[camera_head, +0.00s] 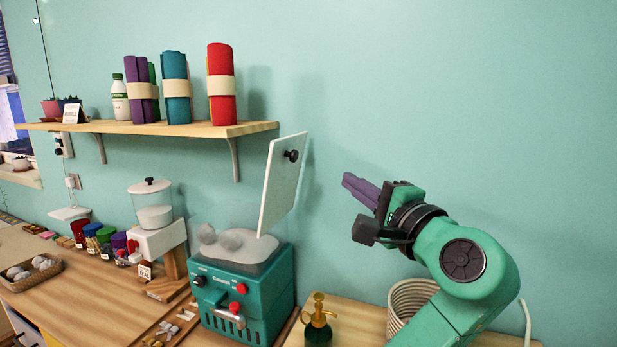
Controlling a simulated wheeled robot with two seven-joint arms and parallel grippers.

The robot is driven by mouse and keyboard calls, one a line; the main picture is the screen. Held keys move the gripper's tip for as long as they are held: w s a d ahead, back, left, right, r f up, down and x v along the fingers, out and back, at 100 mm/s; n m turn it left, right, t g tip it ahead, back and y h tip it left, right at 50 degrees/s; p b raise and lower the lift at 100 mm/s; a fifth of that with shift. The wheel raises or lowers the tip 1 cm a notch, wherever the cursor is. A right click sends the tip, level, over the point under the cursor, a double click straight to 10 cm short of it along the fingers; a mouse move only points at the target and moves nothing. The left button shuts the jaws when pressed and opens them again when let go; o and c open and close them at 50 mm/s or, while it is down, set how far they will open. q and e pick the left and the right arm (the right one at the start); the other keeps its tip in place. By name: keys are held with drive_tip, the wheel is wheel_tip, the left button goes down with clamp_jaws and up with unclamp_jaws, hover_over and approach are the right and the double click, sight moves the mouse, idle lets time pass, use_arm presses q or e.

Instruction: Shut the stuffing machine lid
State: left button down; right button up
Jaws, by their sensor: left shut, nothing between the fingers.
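The teal stuffing machine (243,300) stands on the wooden counter, with red knobs on its front and white-grey stuffing in its top opening. Its white lid (281,187) stands open and nearly upright at the machine's right side, with a black knob (291,155) on its right-hand face. My left gripper (347,182) has purple fingers, shut and empty. It is in the air to the right of the lid, apart from it, at about the height of the lid's middle. My right gripper is not in view.
A wooden shelf (200,129) with fabric rolls hangs above left of the lid. A green spray bottle (319,325) and a ribbed basket (408,300) stand right of the machine. A white dispenser (158,240) and jars stand left. The wall right of the lid is bare.

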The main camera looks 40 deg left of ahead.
use_arm(q)
drive_tip(key=s+p+x, duration=0.1)
drive_tip(key=p+x, duration=0.2)
drive_tip(key=x, duration=0.3)
drive_tip(key=s+a+p+x, duration=0.1)
drive_tip(key=p+x, duration=0.1)
drive_tip(key=x, duration=0.5)
drive_tip(key=shift+s+r+p, duration=0.15)
drive_tip(key=shift+s+p, duration=0.2)
drive_tip(key=shift+p, duration=0.05)
drive_tip(key=shift+w, duration=0.15)
